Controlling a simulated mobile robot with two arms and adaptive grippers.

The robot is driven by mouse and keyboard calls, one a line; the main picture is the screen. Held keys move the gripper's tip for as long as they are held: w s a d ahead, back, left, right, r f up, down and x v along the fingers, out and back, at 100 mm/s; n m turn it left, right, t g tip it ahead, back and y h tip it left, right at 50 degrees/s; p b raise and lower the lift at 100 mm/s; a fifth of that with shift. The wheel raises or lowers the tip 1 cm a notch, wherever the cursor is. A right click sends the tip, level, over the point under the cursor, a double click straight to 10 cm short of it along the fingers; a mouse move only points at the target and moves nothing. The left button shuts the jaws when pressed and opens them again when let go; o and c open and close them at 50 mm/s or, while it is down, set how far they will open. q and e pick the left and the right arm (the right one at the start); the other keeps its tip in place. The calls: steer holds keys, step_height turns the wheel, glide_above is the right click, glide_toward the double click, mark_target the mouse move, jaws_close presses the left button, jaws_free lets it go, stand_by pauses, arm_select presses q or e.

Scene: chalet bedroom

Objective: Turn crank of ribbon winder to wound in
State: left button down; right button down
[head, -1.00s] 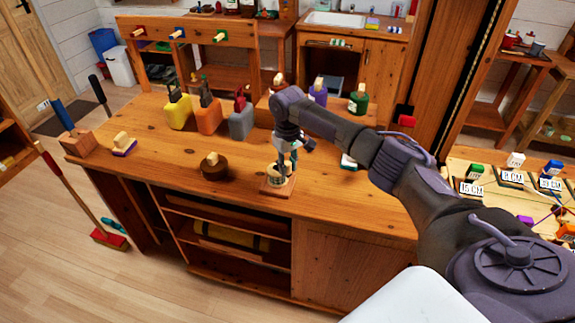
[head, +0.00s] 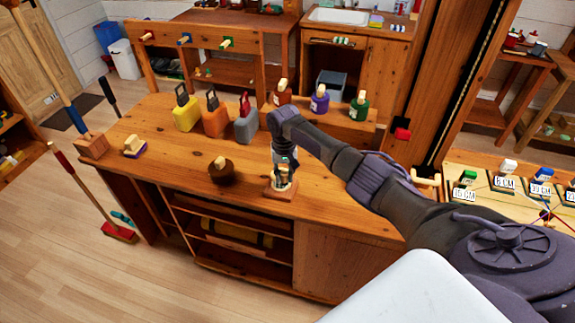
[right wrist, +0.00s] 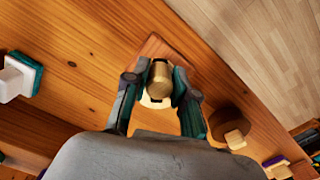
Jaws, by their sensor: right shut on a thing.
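The ribbon winder (head: 281,195) stands on the wooden bench near its front edge, with a square wooden base and pale metal parts. My right gripper (head: 285,172) points down onto it from above. In the right wrist view, my right gripper (right wrist: 161,88) has its two fingers on either side of a brass cylindrical handle (right wrist: 159,78), which I take to be the crank's, and is shut on it. The base (right wrist: 154,45) shows behind the handle. The ribbon and the crank arm are mostly hidden by the fingers. My left gripper is not in view.
A dark round block with a wooden knob (head: 222,170) stands left of the winder. Yellow (head: 186,113), orange (head: 215,119) and grey (head: 246,126) containers stand behind. A small brush (head: 134,147) lies further left. The bench (head: 180,165) is clear between them.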

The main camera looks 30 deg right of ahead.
steer(key=m, duration=0.1)
steer(key=m+p, duration=0.1)
steer(key=a+m, duration=0.1)
steer(key=shift+w+r+p, duration=0.2)
steer(key=shift+w+p, duration=0.05)
steer(key=shift+p, duration=0.1)
steer(key=shift+w+a+f+m+p, duration=0.1)
steer(key=shift+w+a+m+p, duration=0.1)
steer(key=shift+m, duration=0.45)
steer(key=shift+w+a+r+m+p, duration=0.1)
steer(key=shift+w+m+p, duration=0.1)
steer(key=shift+m, duration=0.4)
steer(key=shift+w+a+f+m+p, duration=0.1)
steer(key=shift+a+m+p, duration=0.1)
steer(key=shift+m, duration=0.45)
steer(key=c, duration=0.9)
jaws_free()
step_height(320, 180, up, 12)
steer(key=shift+f, duration=0.1)
